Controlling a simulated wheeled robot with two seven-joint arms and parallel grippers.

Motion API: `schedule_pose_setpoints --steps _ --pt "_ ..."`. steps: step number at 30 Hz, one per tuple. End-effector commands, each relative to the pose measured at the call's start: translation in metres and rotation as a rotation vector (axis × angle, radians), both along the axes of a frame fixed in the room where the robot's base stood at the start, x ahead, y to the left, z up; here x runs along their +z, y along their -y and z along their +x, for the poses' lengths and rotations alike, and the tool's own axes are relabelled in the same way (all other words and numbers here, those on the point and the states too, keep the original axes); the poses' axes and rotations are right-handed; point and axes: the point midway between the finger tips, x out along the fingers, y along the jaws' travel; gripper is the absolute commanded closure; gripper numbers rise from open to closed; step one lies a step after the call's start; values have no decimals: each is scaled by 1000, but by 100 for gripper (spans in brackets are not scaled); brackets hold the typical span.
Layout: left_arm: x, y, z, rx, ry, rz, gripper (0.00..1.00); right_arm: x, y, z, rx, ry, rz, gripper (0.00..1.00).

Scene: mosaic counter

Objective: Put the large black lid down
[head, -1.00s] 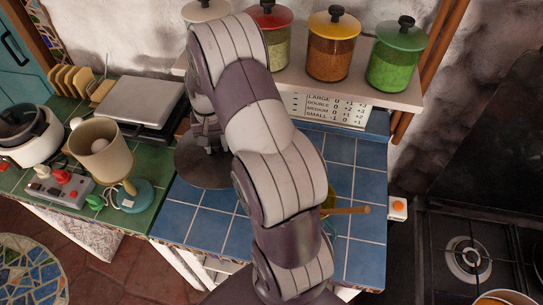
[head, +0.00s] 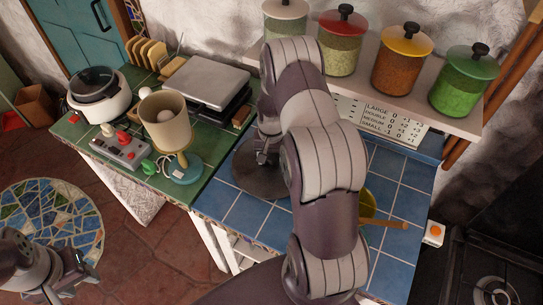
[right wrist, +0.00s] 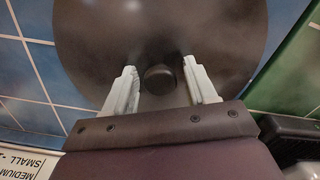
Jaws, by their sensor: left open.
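The large black lid (head: 250,182) lies on the blue tiled counter, partly hidden behind my right arm in the head view. In the right wrist view the lid (right wrist: 160,25) is a wide dark disc with a round knob (right wrist: 160,78) at its middle. My right gripper (right wrist: 163,82) has its two pale fingers on either side of the knob, with gaps showing, so it is open around it. In the head view my right gripper (head: 266,150) is over the lid. My left gripper (head: 70,287) is open and empty at the lower left, away from the counter.
A beige lamp (head: 165,120), a grey flat appliance (head: 206,82) and a white cooker (head: 98,92) stand on the green tiles. Jars line the shelf (head: 400,98) behind. A yellow bowl (head: 367,205) with a wooden handle is right of my arm.

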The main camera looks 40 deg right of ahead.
Motion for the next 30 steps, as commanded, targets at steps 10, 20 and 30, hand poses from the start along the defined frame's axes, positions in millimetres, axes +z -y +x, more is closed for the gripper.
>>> schedule_pose_setpoints --steps 10,20,30 --pt "5 0 0 0 0 0 57 6 0 0 0 1 -1 40" --pt "-17 0 0 0 0 0 57 71 0 2 0 6 -2 40" --pt "-25 0 0 0 0 0 57 125 -7 -1 23 3 -1 40"
